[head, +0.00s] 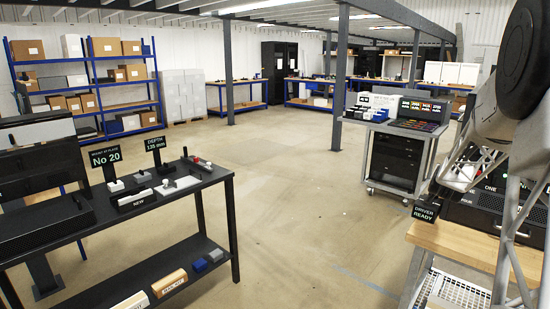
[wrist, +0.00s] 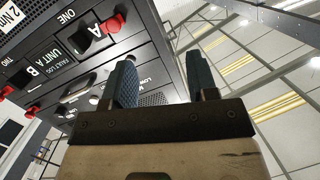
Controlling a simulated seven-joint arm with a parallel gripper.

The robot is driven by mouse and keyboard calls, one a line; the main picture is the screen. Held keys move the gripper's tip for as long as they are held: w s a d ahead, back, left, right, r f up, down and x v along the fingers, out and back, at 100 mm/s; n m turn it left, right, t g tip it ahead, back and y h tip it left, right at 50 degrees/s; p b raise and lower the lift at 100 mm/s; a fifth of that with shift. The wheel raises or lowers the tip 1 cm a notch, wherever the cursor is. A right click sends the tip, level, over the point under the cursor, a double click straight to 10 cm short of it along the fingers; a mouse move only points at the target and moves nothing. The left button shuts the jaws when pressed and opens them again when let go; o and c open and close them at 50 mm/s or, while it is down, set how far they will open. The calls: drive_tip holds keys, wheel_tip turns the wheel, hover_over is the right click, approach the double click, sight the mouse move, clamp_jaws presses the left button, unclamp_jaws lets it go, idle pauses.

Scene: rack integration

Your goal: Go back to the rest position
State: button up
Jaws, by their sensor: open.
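My gripper (wrist: 165,78) shows in the wrist view with its two dark fingers apart and nothing between them. In that view, a black rack front (wrist: 70,60) fills the upper left, tilted in the picture, with red knobs (wrist: 113,24) and labels such as "ONE", "UNIT A" and "FAULT LOG". I see no contact between the fingers and the rack front. In the head view my arm is at the upper right and my gripper is out of sight. Part of a black unit (head: 490,210) marked "ONE" shows behind the arm.
A "DRIVER READY" sign (head: 425,214) stands on a wooden bench (head: 458,243) at right. A grey cart (head: 370,165) stands behind. The middle floor (head: 290,200) is clear.

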drive_tip(key=s+a+r+n+g+y, duration=0.1)
drive_tip(key=s+a+n+y, duration=0.1)
drive_tip(key=s+a, duration=0.6)
drive_tip(key=s+a+r+n+g+y, duration=0.1)
drive_tip(key=s+a+r+y, duration=0.15)
drive_tip(key=a, duration=1.05)
drive_tip(key=s+a+r+n+g+y, duration=0.1)
drive_tip(key=s+a+n+y, duration=0.15)
drive_tip(key=s+a, duration=0.6)
drive_tip(key=s+a+f+n+g, duration=0.1)
drive_tip(key=s+a+f+g, duration=0.1)
drive_tip(key=s+a, duration=0.4)
drive_tip(key=s+a+f+n+g+y, duration=0.1)
drive_tip(key=s+a, duration=0.5)
drive_tip(key=s, duration=0.9)
drive_tip(key=s+a+f+n+g+y, duration=0.1)
drive_tip(key=s+a+f+n+g, duration=0.1)
drive_tip(key=s+a, duration=0.5)
drive_tip(key=s+f+g, duration=0.1)
drive_tip(key=s+g, duration=0.1)
drive_tip(key=s, duration=0.2)
drive_tip(key=shift+s, duration=0.2)
